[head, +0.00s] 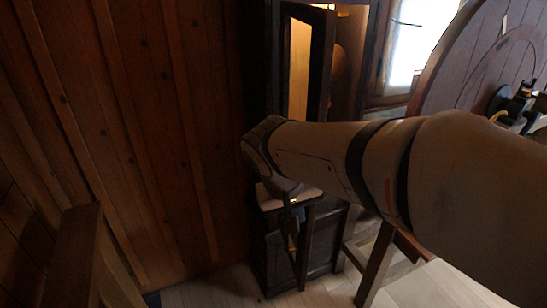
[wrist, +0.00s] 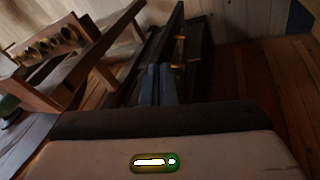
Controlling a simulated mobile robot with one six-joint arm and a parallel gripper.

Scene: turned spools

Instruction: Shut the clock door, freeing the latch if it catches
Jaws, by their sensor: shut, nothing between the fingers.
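The tall dark wood clock (head: 350,45) stands against the plank wall, its lit inside and a round disc visible. Its narrow framed door (head: 322,60) stands open, swung out from the case. My arm covers the middle of the clock and door; I cannot make out the latch. My gripper (head: 291,232) points down in front of the lower part of the door; contact cannot be told. In the wrist view its shut, empty fingers (wrist: 160,84) lie before the dark clock woodwork (wrist: 200,50).
A round wooden top (head: 475,60) with dark fittings is at the upper right, near a bright window (head: 422,38). Wooden legs (head: 377,265) stand right of the clock. A wooden post (head: 75,255) is at lower left. A bench holds several round pieces (wrist: 45,45).

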